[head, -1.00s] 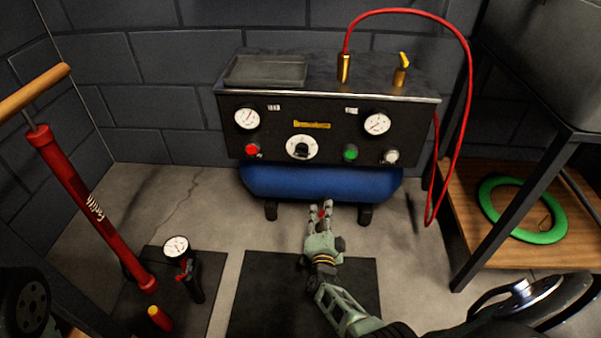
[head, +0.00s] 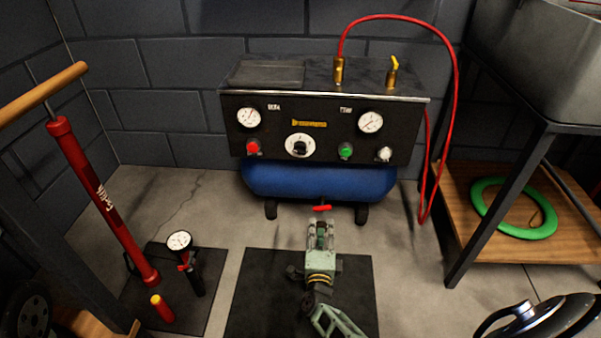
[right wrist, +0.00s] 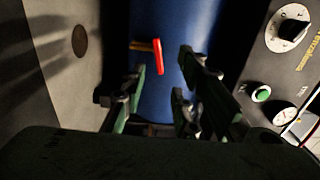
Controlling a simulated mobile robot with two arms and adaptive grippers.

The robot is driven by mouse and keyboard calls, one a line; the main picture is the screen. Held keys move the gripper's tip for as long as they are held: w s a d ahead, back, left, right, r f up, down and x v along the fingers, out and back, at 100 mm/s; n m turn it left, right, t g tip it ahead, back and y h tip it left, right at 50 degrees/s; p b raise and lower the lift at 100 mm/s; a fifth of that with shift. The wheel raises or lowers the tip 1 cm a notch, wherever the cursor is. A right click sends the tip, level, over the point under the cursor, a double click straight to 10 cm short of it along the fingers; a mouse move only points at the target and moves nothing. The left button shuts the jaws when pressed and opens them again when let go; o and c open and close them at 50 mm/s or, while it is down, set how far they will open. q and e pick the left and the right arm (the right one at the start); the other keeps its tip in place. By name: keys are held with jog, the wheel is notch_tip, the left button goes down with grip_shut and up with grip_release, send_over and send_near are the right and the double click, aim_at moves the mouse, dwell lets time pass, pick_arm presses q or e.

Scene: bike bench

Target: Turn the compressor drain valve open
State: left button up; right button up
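The drain valve, a red lever handle (head: 322,208) on a short brass stem, sits under the front of the compressor's blue tank (head: 318,180). In the head view the handle lies crosswise, roughly left to right. The right wrist view shows the red handle (right wrist: 159,56) and its stem against the blue tank. My right gripper (head: 321,226) is just in front of the handle, fingers pointing at it. Its two fingers (right wrist: 160,85) are apart with nothing between them, and the handle is beyond their tips. My left gripper is not in view.
The compressor's black panel (head: 320,128) with gauges and knobs overhangs the tank. A red hose (head: 455,100) loops down at the right. A red pump (head: 100,200) and a gauge tool (head: 183,255) stand at left. A wooden shelf (head: 455,200) holds a green ring.

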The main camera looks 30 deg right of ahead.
jog(key=s+a+r+n+t+y+p, duration=0.1)
jog(key=a+r+n+t+p, duration=0.1)
jog(key=r, duration=0.9)
jog(key=s+a+r+n+t+y+p, duration=0.1)
jog(key=a+r+n+t, duration=0.3)
jog(key=r, duration=0.7)
jog(key=s+a+r+n+t+y+p, duration=0.1)
jog(key=s+a+r+n+t+p, duration=0.1)
jog(key=r, duration=0.9)
jog(key=shift+a+r+n+t+p, duration=0.2)
jog(key=shift+a+n+t+p, duration=0.4)
jog(key=shift+a+n, duration=0.3)
